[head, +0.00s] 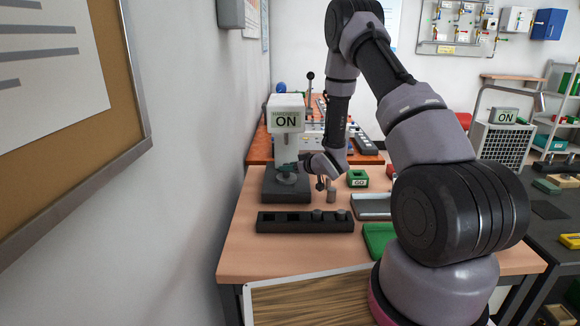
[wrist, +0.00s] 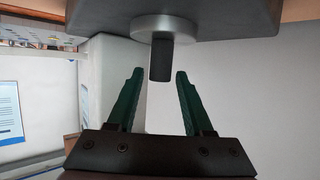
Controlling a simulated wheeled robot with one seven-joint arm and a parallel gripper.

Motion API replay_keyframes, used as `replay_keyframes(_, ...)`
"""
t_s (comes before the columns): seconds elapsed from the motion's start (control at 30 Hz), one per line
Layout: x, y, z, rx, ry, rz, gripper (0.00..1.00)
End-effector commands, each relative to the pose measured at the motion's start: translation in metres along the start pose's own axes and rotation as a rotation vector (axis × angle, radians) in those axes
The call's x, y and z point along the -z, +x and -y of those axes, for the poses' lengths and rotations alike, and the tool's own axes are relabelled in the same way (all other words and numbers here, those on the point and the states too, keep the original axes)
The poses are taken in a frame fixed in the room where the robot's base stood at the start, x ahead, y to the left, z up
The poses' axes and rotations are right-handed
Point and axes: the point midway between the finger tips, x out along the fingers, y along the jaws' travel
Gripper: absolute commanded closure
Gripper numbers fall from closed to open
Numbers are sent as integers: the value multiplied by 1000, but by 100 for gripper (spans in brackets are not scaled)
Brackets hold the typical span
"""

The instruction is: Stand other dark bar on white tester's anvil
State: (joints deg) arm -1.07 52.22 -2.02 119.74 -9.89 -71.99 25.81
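The white tester (head: 286,113) with its ON sign stands on a dark grey base (head: 270,190) by the wall. My gripper (head: 287,169) is at the tester, just above the base. In the wrist view, which looks upside down, a dark bar (wrist: 161,60) stands on the round grey anvil (wrist: 164,26). My open green fingers (wrist: 160,74) are on either side of the bar's free end, with a gap on both sides. In the head view my gripper mostly hides this bar.
A dark rack (head: 283,228) in front of the tester has empty sockets at left and two grey pieces at right. A green GO box (head: 357,178) and grey tray (head: 374,207) lie to the right.

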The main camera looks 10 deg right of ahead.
Motion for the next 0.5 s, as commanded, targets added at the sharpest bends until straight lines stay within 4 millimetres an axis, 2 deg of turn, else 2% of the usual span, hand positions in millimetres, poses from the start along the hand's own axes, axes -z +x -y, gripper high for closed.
replay_keyframes(0.37, 3, -1, 0, 0, -1, 0, 37)
replay_keyframes(0.43, 9, -3, 0, 0, -3, -1, 37)
replay_keyframes(0.5, 7, -14, -2, -2, 0, 0, 37)
